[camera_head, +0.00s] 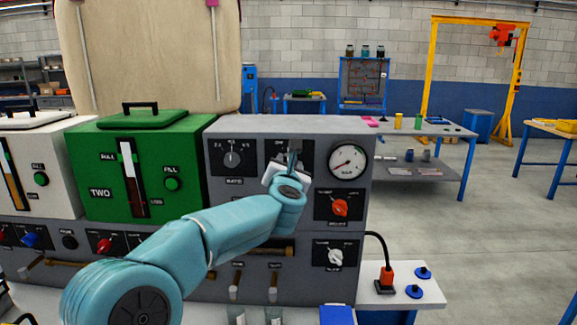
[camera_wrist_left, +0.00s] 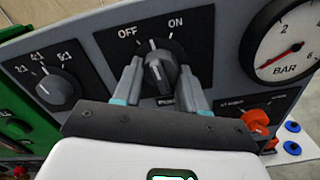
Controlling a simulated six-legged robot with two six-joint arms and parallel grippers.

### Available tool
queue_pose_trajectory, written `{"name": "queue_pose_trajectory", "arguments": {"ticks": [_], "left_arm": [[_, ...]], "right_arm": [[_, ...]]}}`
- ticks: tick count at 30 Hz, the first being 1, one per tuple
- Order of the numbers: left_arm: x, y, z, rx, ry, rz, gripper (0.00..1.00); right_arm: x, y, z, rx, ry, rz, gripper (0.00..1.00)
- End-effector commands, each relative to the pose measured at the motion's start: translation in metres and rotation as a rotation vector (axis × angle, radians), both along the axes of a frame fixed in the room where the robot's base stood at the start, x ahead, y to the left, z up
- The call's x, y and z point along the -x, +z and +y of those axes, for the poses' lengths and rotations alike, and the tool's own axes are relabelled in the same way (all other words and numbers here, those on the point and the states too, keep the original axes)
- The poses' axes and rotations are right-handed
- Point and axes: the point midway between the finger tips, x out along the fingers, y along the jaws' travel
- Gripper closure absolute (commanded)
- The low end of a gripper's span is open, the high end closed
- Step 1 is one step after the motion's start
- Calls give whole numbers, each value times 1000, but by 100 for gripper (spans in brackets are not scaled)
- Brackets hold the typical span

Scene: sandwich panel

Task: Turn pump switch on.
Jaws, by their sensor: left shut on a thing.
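The pump switch is a dark grey rotary knob (camera_wrist_left: 159,72) on a black plate marked OFF and ON. In the left wrist view its white mark points up, roughly between the two words. The label under the knob is too small to read. My left gripper (camera_wrist_left: 161,68) is shut on the knob, one finger on each side. In the head view the left gripper (camera_head: 292,152) reaches the grey panel (camera_head: 225,192) and hides most of the switch. My right gripper is in neither view.
A ratio knob (camera_head: 233,159) is left of the switch and a round bar gauge (camera_head: 348,161) is right of it. A red knob (camera_head: 340,207) and a white knob (camera_head: 335,257) sit below the gauge. Green (camera_head: 90,160) and white tanks stand at left.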

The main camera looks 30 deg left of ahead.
Motion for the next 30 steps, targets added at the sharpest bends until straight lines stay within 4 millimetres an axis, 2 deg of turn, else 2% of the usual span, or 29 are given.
{"name": "queue_pose_trajectory", "arguments": {"ticks": [15,30], "left_arm": [[0,2,-1,-386,-4,236,89],[0,1,-1,-556,-6,341,89]], "right_arm": [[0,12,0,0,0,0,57],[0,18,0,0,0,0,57]]}}
